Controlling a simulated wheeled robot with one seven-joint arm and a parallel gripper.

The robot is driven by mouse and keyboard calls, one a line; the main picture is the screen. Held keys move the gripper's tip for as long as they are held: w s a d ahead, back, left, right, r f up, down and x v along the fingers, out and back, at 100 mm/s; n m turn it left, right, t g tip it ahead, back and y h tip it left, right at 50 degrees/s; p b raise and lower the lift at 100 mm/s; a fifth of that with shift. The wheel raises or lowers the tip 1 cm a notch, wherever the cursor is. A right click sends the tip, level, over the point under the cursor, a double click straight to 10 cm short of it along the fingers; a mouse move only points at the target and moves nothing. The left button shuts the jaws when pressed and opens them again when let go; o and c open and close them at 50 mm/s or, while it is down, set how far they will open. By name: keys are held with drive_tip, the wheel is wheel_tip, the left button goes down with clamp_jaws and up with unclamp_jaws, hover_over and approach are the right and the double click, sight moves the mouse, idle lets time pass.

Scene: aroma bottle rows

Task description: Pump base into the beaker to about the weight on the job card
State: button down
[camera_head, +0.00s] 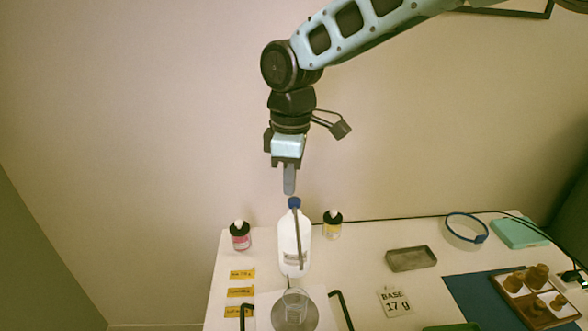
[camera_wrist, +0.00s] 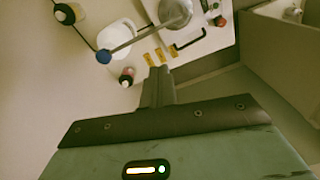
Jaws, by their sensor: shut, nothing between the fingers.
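The white base bottle (camera_head: 293,252) stands upright with a blue pump head (camera_head: 294,202) and a grey spout tube. It also shows in the wrist view (camera_wrist: 114,38), blue head (camera_wrist: 104,56) to the left of my fingertips. The clear beaker (camera_head: 295,304) stands on a round grey weighing plate (camera_head: 312,318) in front of the bottle. The job card (camera_head: 395,301) reads "BASE 17 g". My gripper (camera_head: 289,192) is shut and empty, pointing down just above the pump head; I cannot tell whether they touch. I see no liquid level in the beaker and no scale reading.
Dark-capped bottles with a pink label (camera_head: 240,238) and a yellow label (camera_head: 333,226) flank the base bottle. Several orange labels (camera_head: 240,292) lie at left. Black bracket handles (camera_head: 341,308) stand beside the plate. A grey tray (camera_head: 411,258) and wooden rack (camera_head: 530,290) are at right.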

drive_tip(key=r+n+p, duration=0.2)
drive_tip(key=p, duration=0.2)
hover_over(294, 200)
drive_tip(key=shift+w+f, duration=0.1)
drive_tip(key=shift+w, duration=0.1)
wheel_tip(294, 200, down, 14)
drive_tip(key=p, duration=0.6)
drive_tip(key=shift+r, duration=0.2)
drive_tip(key=shift+f, duration=0.2)
wheel_tip(294, 200, down, 2)
drive_tip(key=shift+f+b, duration=0.1)
drive_tip(key=shift+b, duration=1.15)
drive_tip(key=shift+s, duration=0.1)
